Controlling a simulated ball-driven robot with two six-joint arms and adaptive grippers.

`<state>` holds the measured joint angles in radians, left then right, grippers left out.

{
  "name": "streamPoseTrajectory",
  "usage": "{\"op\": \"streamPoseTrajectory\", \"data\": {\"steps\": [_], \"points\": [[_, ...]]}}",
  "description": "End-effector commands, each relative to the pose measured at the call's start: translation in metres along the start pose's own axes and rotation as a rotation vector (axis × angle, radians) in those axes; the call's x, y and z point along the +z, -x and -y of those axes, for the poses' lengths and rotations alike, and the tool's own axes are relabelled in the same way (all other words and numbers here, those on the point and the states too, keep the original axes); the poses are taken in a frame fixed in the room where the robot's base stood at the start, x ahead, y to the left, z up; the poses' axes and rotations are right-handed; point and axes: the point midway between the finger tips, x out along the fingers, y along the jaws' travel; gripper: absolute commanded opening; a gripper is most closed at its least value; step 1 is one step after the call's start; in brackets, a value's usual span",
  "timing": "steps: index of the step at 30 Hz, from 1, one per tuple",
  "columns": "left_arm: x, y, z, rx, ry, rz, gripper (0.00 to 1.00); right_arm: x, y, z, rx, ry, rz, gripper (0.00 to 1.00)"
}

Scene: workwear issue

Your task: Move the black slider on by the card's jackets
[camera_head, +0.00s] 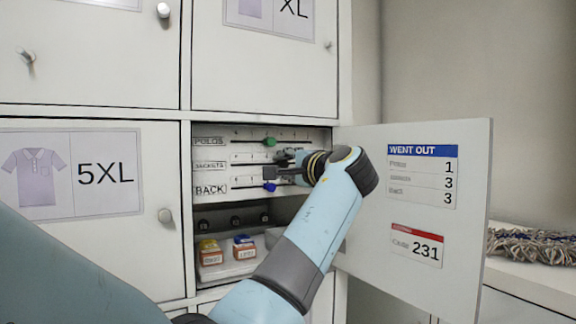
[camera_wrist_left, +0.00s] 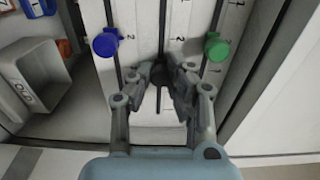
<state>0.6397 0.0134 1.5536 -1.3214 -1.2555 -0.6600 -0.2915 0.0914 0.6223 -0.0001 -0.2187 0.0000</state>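The tally board in the open locker has three rows. The green slider (camera_head: 270,142) is on the POLOS row and the blue slider (camera_head: 269,187) on the BACK row. Both also show in the left wrist view, green (camera_wrist_left: 216,47) and blue (camera_wrist_left: 106,43). The black slider (camera_wrist_left: 162,72) is on the middle JACKETS row, between the fingertips of my left gripper (camera_wrist_left: 163,78), which look closed in on it. In the head view my left gripper (camera_head: 287,161) mostly covers it. The card (camera_head: 422,177) on the door reads Polos 1, Jackets 3, Back 3. My right gripper is out of view.
The open door (camera_head: 460,235) stands to the right of my arm. Below the board, a tray holds an orange-and-yellow box (camera_head: 210,254) and an orange-and-blue box (camera_head: 244,248). A grey bin (camera_wrist_left: 40,88) shows in the left wrist view. A closed 5XL door (camera_head: 95,235) is at left.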

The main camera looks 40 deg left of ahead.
Motion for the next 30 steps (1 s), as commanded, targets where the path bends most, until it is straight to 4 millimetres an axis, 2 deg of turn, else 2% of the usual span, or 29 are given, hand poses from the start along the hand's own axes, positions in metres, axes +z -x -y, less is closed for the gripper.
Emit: {"op": "streamPoseTrajectory", "data": {"steps": [1,3,7,14,17,25,30], "points": [[-0.001,0.001,-0.001,0.002,0.001,-0.001,0.18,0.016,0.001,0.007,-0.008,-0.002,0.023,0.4],[-0.001,0.001,-0.001,0.002,0.001,-0.001,0.27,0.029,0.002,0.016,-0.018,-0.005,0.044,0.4],[0.0,0.0,0.0,0.001,0.002,-0.001,0.43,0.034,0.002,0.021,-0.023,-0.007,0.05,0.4],[0.0,0.001,0.001,0.0,0.002,-0.001,0.43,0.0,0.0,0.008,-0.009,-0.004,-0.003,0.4],[-0.001,0.006,0.0,0.001,0.003,-0.003,0.43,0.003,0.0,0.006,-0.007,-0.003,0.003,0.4],[-0.001,0.052,-0.001,0.005,0.004,-0.005,0.43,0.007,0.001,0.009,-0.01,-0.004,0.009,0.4],[-0.001,0.071,0.0,0.002,0.003,-0.004,0.43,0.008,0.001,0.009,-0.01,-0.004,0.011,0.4]]}}
